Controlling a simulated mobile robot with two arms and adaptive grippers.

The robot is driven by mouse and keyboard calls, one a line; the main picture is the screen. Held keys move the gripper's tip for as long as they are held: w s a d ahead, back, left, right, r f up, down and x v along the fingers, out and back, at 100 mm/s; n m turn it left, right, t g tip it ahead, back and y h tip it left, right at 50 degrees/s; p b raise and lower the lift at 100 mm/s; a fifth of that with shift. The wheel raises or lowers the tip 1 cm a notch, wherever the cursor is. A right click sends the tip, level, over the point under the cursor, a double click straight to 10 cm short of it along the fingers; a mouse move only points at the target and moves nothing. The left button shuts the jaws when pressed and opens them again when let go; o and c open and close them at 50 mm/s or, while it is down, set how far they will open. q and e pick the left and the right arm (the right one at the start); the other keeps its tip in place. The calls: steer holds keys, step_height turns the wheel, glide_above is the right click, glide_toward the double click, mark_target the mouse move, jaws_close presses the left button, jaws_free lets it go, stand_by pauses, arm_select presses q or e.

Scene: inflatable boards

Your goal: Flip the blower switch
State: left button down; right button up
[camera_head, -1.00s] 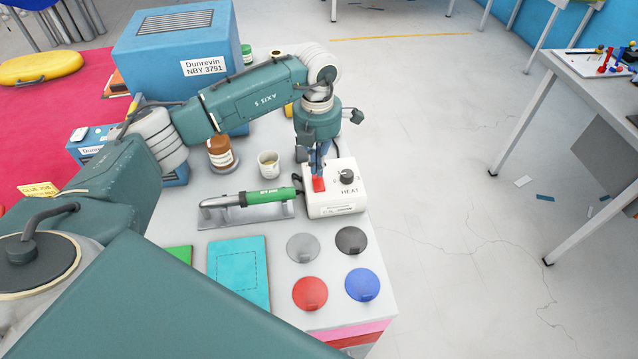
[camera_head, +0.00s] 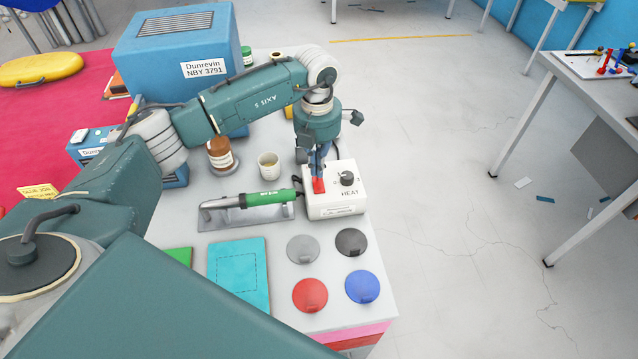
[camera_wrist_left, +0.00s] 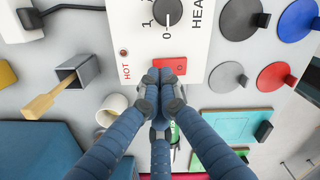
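The white control box (camera_head: 336,206) marked HEAT stands at the right edge of the grey table. It carries a red switch (camera_head: 319,186) and a black knob (camera_head: 347,178). In the left wrist view the red switch (camera_wrist_left: 176,66) lies at the box's lower edge, beside the word HOT and a small red lamp. The knob (camera_wrist_left: 168,12) has its white mark toward 0. My left gripper (camera_head: 318,172) points down at the switch with its fingers drawn together. In the wrist view the fingertips (camera_wrist_left: 164,84) overlap the switch's near part; contact is unclear. My right gripper is out of view.
A green-handled tool (camera_head: 268,198) lies on a metal stand left of the box. A cup (camera_head: 268,165) and a brown jar (camera_head: 220,154) stand behind it. Grey, black, red (camera_head: 310,295) and blue discs lie in front. A blue machine (camera_head: 165,75) stands at the back.

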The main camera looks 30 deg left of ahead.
arm_select(q)
steer(key=shift+f+b, duration=0.5)
steer(key=shift+f, duration=0.15)
stand_by(0.3)
steer(key=shift+f+b, duration=0.45)
steer(key=shift+f, duration=0.15)
steer(key=shift+s+r, duration=0.1)
steer(key=shift+r+p, duration=0.65)
steer(key=shift+r, duration=0.2)
steer(key=shift+r+p, duration=1.45)
steer(key=shift+r, duration=1.2)
steer(key=shift+f, duration=0.1)
